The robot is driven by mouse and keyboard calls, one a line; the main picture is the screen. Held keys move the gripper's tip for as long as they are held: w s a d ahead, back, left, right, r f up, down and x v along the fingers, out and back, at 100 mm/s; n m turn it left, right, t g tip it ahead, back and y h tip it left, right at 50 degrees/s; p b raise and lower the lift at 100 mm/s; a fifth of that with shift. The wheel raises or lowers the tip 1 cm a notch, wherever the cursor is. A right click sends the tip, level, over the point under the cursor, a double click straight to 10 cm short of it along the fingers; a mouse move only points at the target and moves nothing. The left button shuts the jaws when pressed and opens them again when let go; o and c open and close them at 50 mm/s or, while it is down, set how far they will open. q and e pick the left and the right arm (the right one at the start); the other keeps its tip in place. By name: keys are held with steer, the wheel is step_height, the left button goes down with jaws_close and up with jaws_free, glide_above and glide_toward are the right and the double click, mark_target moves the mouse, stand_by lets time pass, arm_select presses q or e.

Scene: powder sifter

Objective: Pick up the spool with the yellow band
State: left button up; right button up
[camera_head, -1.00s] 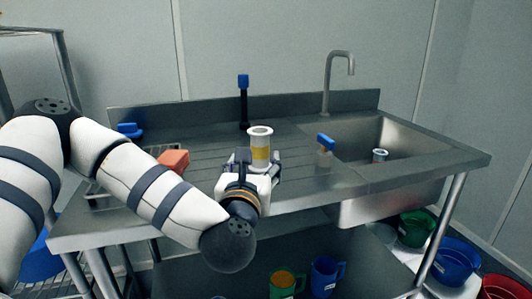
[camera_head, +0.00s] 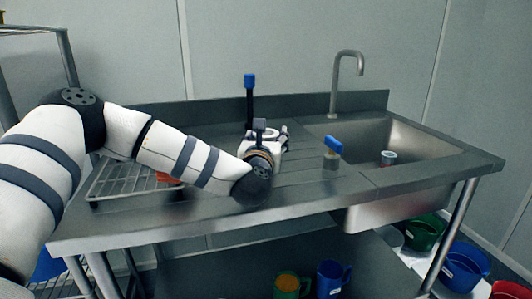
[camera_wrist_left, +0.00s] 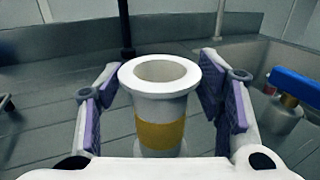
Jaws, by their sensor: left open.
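The white spool with the yellow band (camera_wrist_left: 160,130) stands upright in the middle of the left wrist view, its flanged hollow top tilted toward the camera. My left gripper (camera_wrist_left: 160,95) is open, with one purple-padded finger on each side of the spool. A gap shows on both sides, wider on the left. In the head view my left gripper (camera_head: 264,138) is low over the counter. There it largely hides the spool, and I cannot clearly tell spool from gripper. My right gripper is not in view.
A small cylinder (camera_head: 388,158) is in the sink (camera_head: 408,143). A wire rack (camera_head: 115,182) is at left. The counter's front right is clear.

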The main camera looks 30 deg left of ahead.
arm_select(q)
steer(key=shift+r, duration=0.1)
steer(key=c, duration=1.1)
